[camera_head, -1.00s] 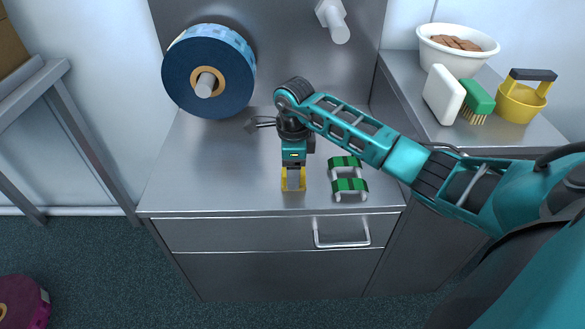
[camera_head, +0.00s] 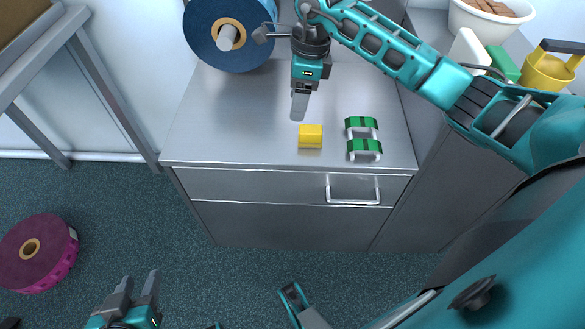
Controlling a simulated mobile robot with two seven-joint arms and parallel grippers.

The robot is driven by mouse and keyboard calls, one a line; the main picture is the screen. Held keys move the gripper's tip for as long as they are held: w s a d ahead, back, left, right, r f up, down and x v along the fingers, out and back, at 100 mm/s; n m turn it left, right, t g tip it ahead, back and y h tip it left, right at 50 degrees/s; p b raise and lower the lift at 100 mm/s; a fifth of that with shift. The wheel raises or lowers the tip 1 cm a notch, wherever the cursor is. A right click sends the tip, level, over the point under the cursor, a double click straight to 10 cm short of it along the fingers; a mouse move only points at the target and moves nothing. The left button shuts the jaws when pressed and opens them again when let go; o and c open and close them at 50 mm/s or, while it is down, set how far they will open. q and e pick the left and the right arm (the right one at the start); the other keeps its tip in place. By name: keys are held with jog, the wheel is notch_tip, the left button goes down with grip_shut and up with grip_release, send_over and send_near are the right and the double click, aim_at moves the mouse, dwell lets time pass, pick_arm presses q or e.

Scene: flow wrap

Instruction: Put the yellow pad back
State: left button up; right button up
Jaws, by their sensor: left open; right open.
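The yellow pad (camera_head: 310,136) lies on the steel counter, near its front edge. My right gripper (camera_head: 299,110) hangs above and just behind the pad, pointing down. It is open and apart from the pad. The two fingers overlap in this view. My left gripper (camera_head: 141,286) is low at the bottom left, over the floor. It is open and empty, far from the counter.
Two green-and-white pieces (camera_head: 363,139) lie right of the pad. A blue film roll (camera_head: 207,40) hangs at the back left. A white bowl (camera_head: 492,24), green brush (camera_head: 503,65) and yellow container (camera_head: 546,72) stand at right. A purple roll (camera_head: 40,254) is on the floor.

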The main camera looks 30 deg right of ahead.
jog(key=s+a+f+y, duration=0.1)
jog(key=s+a+y, duration=0.15)
jog(key=a, duration=0.35)
jog(key=s+a+f+y, duration=0.1)
jog(key=a+y, duration=0.3)
jog(key=a, duration=0.3)
jog(key=s+a+r+m+t+y, duration=0.2)
jog(key=a+r+m+t+y, duration=0.7)
jog(key=m, duration=0.7)
jog(key=d+f+m+t+h, duration=0.8)
jog(key=m+h, duration=0.3)
jog(key=m, duration=0.8)
jog(key=s+d+f+m+g+h, duration=0.3)
jog(key=s+f+m+g, duration=0.3)
jog(key=s+f+m, duration=0.5)
pick_arm(q)
notch_tip(320, 180, up, 10)
jog(key=s+a+y+p, duration=0.1)
jog(key=a+p, duration=0.2)
jog(key=p, duration=1.1)
jog(key=shift+s, duration=0.2)
pick_arm(e)
notch_tip(320, 180, up, 9)
jog(key=d+h, duration=0.1)
jog(key=d, duration=0.1)
jog(key=shift+s+d+n, duration=0.3)
